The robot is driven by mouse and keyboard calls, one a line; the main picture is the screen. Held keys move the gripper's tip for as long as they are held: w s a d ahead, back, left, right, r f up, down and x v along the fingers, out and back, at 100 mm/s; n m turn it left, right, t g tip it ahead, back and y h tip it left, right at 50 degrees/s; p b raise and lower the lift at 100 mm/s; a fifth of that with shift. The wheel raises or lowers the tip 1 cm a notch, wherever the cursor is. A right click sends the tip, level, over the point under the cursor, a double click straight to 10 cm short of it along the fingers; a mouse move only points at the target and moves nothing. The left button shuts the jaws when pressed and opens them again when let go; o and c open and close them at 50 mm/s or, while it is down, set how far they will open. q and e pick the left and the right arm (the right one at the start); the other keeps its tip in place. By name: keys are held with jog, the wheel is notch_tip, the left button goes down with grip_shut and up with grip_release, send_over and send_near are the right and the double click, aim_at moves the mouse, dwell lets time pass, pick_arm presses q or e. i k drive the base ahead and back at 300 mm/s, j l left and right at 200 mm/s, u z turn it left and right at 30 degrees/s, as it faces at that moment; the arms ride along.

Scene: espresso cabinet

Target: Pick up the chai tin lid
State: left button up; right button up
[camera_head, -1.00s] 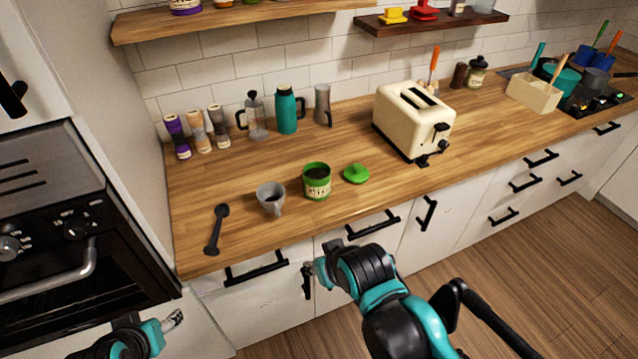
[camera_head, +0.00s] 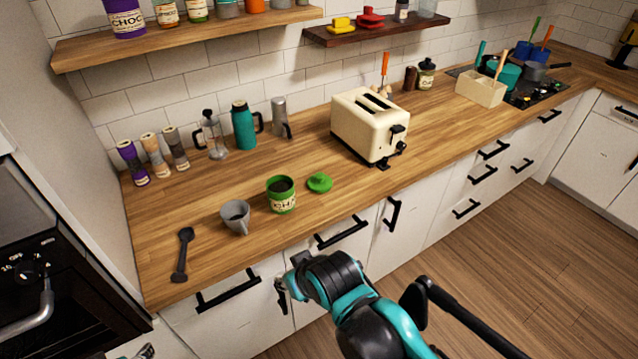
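The green chai tin lid (camera_head: 320,183) lies on the wooden counter, just right of the open green chai tin (camera_head: 282,195), with a small gap between them. The tin stands upright with dark contents showing. My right gripper (camera_head: 281,291) is in front of the counter, below its front edge and near the drawer handles, apart from the lid. Its fingers are small and partly turned away, so its opening is unclear. My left gripper (camera_head: 146,352) barely shows at the bottom edge, far from the lid, and most of it is cut off.
A grey cup (camera_head: 236,217) and a black spoon (camera_head: 182,254) are left of the tin. A cream toaster (camera_head: 368,126) stands behind and right of the lid. A teal bottle (camera_head: 244,127) and grinder (camera_head: 280,118) stand behind. Counter right of the lid is clear.

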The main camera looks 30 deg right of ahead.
aim_at(319, 182)
jog(key=i+l+u, duration=0.15)
jog(key=l, duration=0.35)
jog(key=i+l+u, duration=0.15)
jog(key=l, duration=0.35)
jog(key=i+l+u, duration=0.15)
jog(key=l, duration=0.35)
jog(key=k, duration=0.05)
